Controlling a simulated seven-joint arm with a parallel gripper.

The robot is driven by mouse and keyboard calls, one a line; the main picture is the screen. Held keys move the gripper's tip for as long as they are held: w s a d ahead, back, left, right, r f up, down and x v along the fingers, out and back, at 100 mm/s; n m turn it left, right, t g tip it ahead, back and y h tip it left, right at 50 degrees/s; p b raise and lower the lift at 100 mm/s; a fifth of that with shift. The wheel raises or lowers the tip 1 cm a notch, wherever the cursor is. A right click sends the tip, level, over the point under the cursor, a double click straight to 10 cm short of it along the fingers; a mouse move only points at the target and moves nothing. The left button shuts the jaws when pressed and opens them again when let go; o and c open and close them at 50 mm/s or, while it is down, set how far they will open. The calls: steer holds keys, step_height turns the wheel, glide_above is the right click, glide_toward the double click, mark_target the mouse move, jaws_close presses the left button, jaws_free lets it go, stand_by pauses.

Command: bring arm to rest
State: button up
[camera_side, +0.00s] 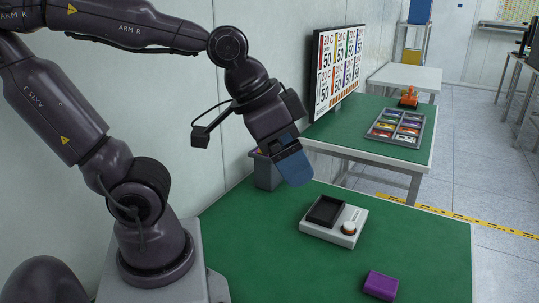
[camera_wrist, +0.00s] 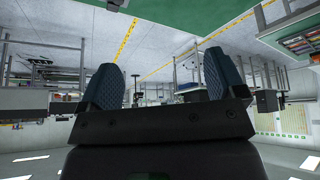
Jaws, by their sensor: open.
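My gripper (camera_side: 293,168) hangs above the back part of the green table (camera_side: 260,235) in the side view, with its blue fingers angled down to the right. Nothing shows held in it. In the wrist view my gripper (camera_wrist: 160,82) has its two dark blue fingers wide apart, with empty space between them. The wrist view looks out across the room, with the picture upside down.
A grey-white device (camera_side: 333,222) with a black tray and a round knob sits on the green table. A purple block (camera_side: 381,285) lies near the front. A grey bin (camera_side: 265,172) stands behind my gripper. A second green table (camera_side: 350,127) holds a sorting tray (camera_side: 397,128).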

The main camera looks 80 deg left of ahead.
steer(key=shift+n+y, duration=0.5)
steer(key=shift+n, duration=0.2)
steer(key=s+a, duration=0.1)
steer(key=s+a+r, duration=0.1)
steer(key=a, duration=0.1)
steer(key=shift+s+a+r, duration=0.1)
steer(key=shift+r, duration=0.1)
stand_by(0.4)
